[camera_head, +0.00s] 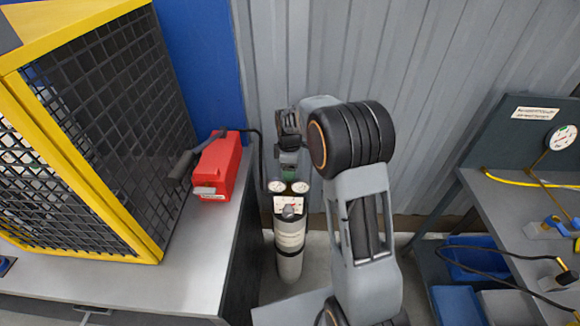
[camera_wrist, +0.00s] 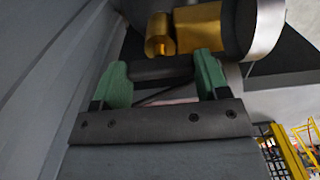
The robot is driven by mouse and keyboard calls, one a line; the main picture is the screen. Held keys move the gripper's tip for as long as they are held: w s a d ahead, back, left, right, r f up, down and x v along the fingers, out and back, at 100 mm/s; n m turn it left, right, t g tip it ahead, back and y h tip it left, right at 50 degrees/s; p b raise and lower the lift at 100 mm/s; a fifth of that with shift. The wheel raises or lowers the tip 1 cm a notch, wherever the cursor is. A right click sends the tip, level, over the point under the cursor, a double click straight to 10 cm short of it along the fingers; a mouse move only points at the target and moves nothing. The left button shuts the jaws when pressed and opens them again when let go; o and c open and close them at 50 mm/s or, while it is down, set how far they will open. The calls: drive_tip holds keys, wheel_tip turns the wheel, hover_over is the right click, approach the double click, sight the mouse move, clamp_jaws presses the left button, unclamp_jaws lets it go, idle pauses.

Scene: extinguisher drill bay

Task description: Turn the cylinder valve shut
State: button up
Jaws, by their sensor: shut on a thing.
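The grey gas cylinder (camera_head: 290,258) stands upright on the floor against the corrugated wall in the head view. Two round gauges (camera_head: 300,187) sit at its top. My gripper (camera_head: 288,172) reaches down from above to the cylinder's top. In the wrist view my gripper's green fingers (camera_wrist: 162,76) are on either side of a dark valve knob (camera_wrist: 160,65) and are shut on it. Brass fittings (camera_wrist: 175,36) and a silver-rimmed gauge (camera_wrist: 262,28) are just beyond the knob. In the head view my gripper hides the knob.
A red box (camera_head: 217,166) with a black hose stands on the grey bench (camera_head: 140,290) at left, beside a yellow-framed mesh cage (camera_head: 110,130). A right-hand bench (camera_head: 520,215) carries a gauge panel and hoses, with blue bins (camera_head: 475,258) below. The cylinder stands in the gap between the benches.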

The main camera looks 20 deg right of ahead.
drive_tip(key=shift+m, duration=0.3)
drive_tip(key=m, duration=0.3)
drive_tip(key=shift+m, duration=0.4)
drive_tip(key=m, duration=0.4)
drive_tip(key=shift+m+b, duration=0.3)
drive_tip(key=shift+b, duration=0.05)
drive_tip(key=m, duration=0.4)
drive_tip(key=shift+m, duration=2.4)
drive_tip(key=o, duration=0.9)
drive_tip(key=shift+o, duration=0.2)
drive_tip(key=shift+r, duration=0.1)
